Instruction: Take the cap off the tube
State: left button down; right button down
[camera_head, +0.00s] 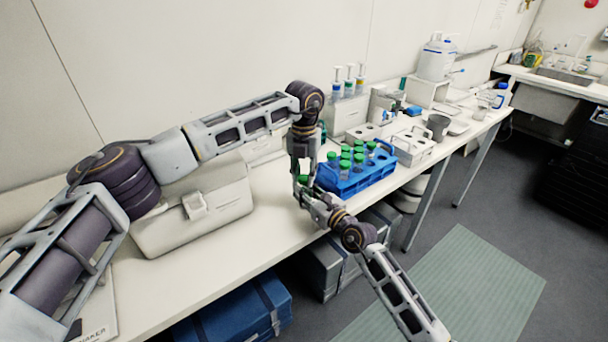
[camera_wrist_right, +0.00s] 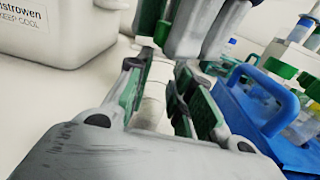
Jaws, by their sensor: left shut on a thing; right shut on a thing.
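The tube (camera_wrist_right: 153,100) is pale and stands upright between the fingers of my right gripper (camera_wrist_right: 155,92), which is shut on it. My left gripper (camera_wrist_right: 182,28) comes down from above and is shut at the tube's top, around the cap. The green cap (camera_wrist_right: 162,33) is mostly hidden by the left fingers; I cannot tell whether it is apart from the tube. In the head view the left gripper (camera_head: 303,176) is directly above the right gripper (camera_head: 316,202), left of the blue rack (camera_head: 347,190).
The rack holds several green-capped tubes (camera_head: 345,165). A light cool box (camera_head: 190,215) stands to the left, also in the wrist view (camera_wrist_right: 65,35). Bottles with pump tops (camera_head: 348,85) and a grey holder (camera_head: 412,148) are behind. The bench front between box and rack is clear.

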aim_at(304, 177)
pick_arm(q)
jog(key=n, duration=0.8)
jog(key=shift+r, duration=1.3)
dwell(1.1)
jog(key=shift+r, duration=1.85)
pick_arm(e)
jog(key=c, duration=1.2)
grip_release()
jog(key=shift+o, duration=0.2)
